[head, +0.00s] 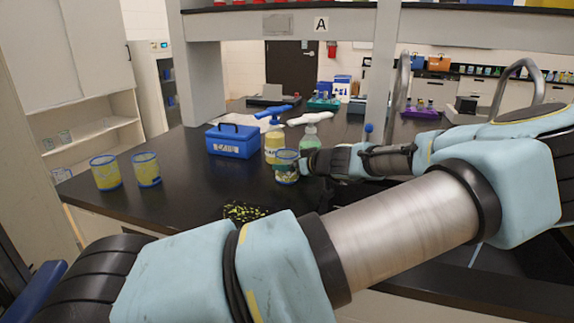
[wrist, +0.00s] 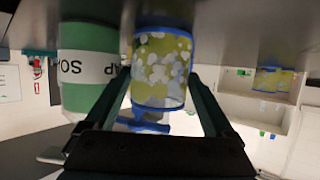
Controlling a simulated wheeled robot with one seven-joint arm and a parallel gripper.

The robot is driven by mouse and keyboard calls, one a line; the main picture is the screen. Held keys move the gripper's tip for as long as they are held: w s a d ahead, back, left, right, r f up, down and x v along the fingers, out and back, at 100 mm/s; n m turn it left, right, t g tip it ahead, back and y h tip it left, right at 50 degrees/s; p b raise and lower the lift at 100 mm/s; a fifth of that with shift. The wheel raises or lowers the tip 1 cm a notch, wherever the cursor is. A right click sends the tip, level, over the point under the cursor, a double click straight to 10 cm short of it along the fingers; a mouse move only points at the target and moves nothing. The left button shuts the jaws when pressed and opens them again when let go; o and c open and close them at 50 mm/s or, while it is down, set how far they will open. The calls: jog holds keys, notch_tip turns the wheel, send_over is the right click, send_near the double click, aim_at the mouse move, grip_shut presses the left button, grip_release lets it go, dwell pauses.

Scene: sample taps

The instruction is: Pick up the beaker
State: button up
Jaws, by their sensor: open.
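A beaker (head: 287,168) with a blue rim stands on the black bench at the end of my arm in the head view. In the wrist view, which is upside down, this beaker (wrist: 161,48) shows yellow and white patches and blue edges. My gripper (wrist: 158,78) is open, with one finger on each side of the beaker. I cannot tell whether either finger touches it. In the head view my gripper (head: 303,164) is partly hidden, just right of the beaker.
A green soap bottle (head: 310,138) stands close behind my gripper; it also shows beside a finger in the wrist view (wrist: 84,75). A yellow bottle (head: 275,147) and blue box (head: 232,141) stand behind the beaker. Two similar beakers (head: 105,174) (head: 147,170) stand left, with clear bench between.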

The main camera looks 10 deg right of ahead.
jog(key=shift+w+f, duration=0.2)
jog(key=shift+a, duration=0.1)
jog(key=shift+c, duration=0.2)
jog(key=c, duration=1.1)
jog(key=shift+r, duration=0.1)
jog(key=shift+r+b, duration=0.6)
jog(key=shift+r, duration=0.25)
jog(key=shift+s+d+r+b, duration=0.35)
jog(key=shift+s+r+b, duration=0.2)
jog(key=shift+r, duration=0.1)
jog(key=s+d+b, duration=0.1)
jog(key=s+d, duration=0.1)
jog(key=s, duration=0.3)
jog(key=s+d+b, duration=0.1)
jog(key=s+d, duration=0.1)
jog(key=s, duration=0.3)
jog(key=s+d+b, duration=0.2)
jog(key=s, duration=0.3)
jog(key=shift+s+d+r, duration=0.15)
jog(key=shift+d+r, duration=0.05)
jog(key=shift+d, duration=0.2)
